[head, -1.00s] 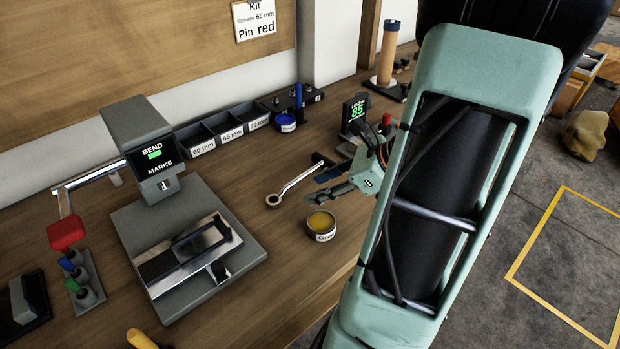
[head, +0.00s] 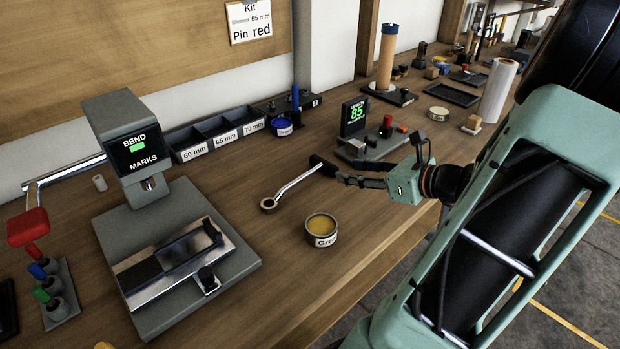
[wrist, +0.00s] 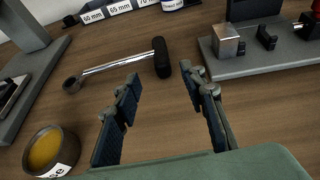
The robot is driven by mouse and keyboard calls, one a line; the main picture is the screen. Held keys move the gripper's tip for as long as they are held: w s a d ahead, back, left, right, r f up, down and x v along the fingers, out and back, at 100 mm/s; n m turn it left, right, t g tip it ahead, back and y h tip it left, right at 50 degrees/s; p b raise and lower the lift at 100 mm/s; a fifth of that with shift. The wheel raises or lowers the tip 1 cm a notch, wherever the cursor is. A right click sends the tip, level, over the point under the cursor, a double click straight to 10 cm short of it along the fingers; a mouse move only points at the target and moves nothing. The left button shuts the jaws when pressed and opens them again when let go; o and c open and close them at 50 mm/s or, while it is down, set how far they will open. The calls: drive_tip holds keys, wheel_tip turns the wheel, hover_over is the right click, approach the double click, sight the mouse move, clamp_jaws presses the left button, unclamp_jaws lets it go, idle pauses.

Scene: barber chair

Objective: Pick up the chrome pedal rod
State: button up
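The chrome pedal rod (head: 292,185) lies on the wooden bench. It has a ring at its near left end and a black pad (wrist: 161,57) at its far right end. Its shiny shaft also shows in the wrist view (wrist: 115,65). My gripper (head: 346,179) is open and empty, just right of the black pad in the head view. In the wrist view its fingers (wrist: 163,82) are spread, with bare bench between them and the black pad beyond the tips. No contact with the rod is visible.
An open grease tin (head: 320,230) stands near the rod's ring end. A grey fixture (head: 372,146) with an 85 display is close behind my gripper. The bend-marks press (head: 150,165) stands left; labelled bins (head: 222,130) line the wall. Bench between tin and gripper is clear.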

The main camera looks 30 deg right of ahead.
sight(336, 167)
drive_tip(key=shift+b+x, duration=1)
drive_tip(key=shift+x, duration=2.1)
drive_tip(key=shift+w+d+r, duration=0.1)
drive_tip(key=shift+r, duration=0.05)
drive_tip(key=shift+c, duration=0.5)
clamp_jaws()
